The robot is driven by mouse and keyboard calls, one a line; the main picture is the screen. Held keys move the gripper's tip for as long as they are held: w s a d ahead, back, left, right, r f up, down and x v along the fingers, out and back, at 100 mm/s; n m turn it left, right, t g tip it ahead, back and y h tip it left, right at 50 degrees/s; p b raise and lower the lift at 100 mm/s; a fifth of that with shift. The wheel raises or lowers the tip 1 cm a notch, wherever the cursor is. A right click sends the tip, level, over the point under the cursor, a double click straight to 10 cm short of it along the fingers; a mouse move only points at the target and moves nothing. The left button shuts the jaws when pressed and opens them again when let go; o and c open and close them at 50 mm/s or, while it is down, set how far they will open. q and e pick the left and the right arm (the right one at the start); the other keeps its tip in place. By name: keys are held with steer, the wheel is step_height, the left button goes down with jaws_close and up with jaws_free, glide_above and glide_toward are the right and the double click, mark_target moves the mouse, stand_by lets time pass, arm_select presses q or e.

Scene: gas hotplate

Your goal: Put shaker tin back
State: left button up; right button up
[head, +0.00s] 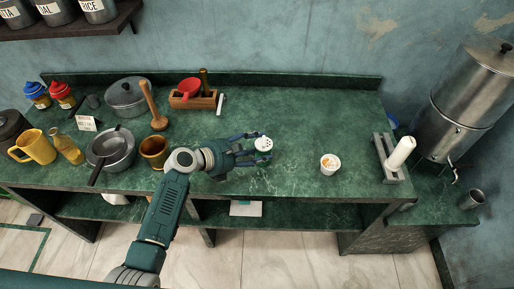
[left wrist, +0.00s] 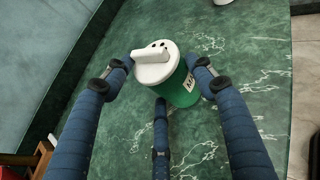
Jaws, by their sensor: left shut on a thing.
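The shaker tin is green with a white holed lid and a small label. Its white top (head: 263,143) shows in the head view over the middle of the green counter, and the tin fills the centre of the left wrist view (left wrist: 178,82). My left gripper (head: 250,150) is shut on the shaker tin, with blue fingers on both sides of it (left wrist: 166,78). I cannot tell whether the tin's base touches the counter. My right gripper is not in view.
A wooden box (head: 181,102) with a red item and a bottle stands at the back. A wooden pestle (head: 150,100), copper mug (head: 154,150) and pans (head: 112,150) are at left. Counter between is clear.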

arm_select(q)
steer(key=o, duration=1.3)
steer(key=shift+c, duration=0.2)
steer(key=v, duration=1.2)
steer(key=shift+b, duration=0.3)
